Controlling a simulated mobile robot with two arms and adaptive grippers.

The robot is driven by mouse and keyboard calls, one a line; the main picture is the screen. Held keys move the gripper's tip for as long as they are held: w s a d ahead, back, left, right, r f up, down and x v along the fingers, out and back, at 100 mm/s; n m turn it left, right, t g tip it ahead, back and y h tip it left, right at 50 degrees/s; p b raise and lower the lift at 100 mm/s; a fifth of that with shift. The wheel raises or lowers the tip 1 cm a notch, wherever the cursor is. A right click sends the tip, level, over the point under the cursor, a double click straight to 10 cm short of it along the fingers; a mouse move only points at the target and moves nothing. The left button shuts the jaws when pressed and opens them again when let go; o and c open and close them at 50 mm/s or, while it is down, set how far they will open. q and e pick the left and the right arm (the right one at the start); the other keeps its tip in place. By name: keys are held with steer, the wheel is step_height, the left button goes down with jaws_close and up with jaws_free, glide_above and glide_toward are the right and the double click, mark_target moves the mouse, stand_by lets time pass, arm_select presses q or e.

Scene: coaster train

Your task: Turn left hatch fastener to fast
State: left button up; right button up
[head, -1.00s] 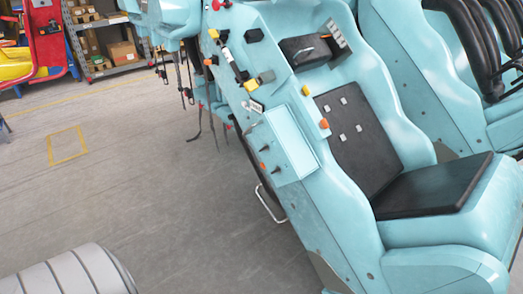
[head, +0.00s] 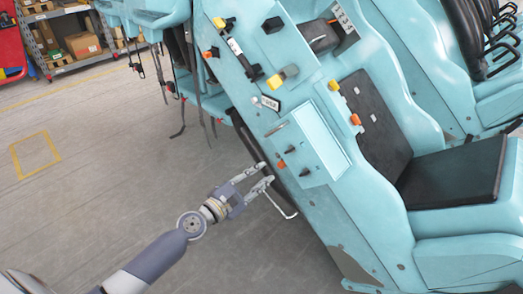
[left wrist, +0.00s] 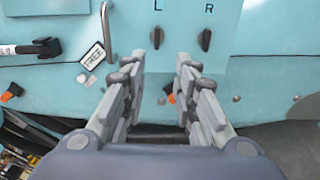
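The light-blue hatch panel (left wrist: 181,50) bears two small black fasteners, lettered L and R. The left fastener (left wrist: 157,37) sits under the L and the right fastener (left wrist: 206,39) under the R; both stand about upright in the left wrist view. In the head view the left fastener (head: 290,149) lies up-left of the right fastener (head: 305,172). My left gripper (head: 266,173) is open and empty beside the panel's lower left edge. In the left wrist view its fingers (left wrist: 157,66) are spread below the left fastener, apart from it. My right gripper is out of view.
A metal handle (left wrist: 108,30) and a small white label (left wrist: 92,57) lie left of the panel. An orange part (left wrist: 171,98) sits below it. A black seat (head: 455,186) is on the right in the head view. Open floor (head: 90,210) lies to the left.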

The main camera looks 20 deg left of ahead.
mark_target(287, 153)
arm_select(q)
steer(key=x, duration=0.3)
steer(key=r+x, duration=0.1)
steer(key=x, duration=0.6)
steer(key=shift+d+r, duration=0.2)
steer(key=shift+w+d, duration=0.15)
steer(key=shift+w, duration=0.2)
jaws_close()
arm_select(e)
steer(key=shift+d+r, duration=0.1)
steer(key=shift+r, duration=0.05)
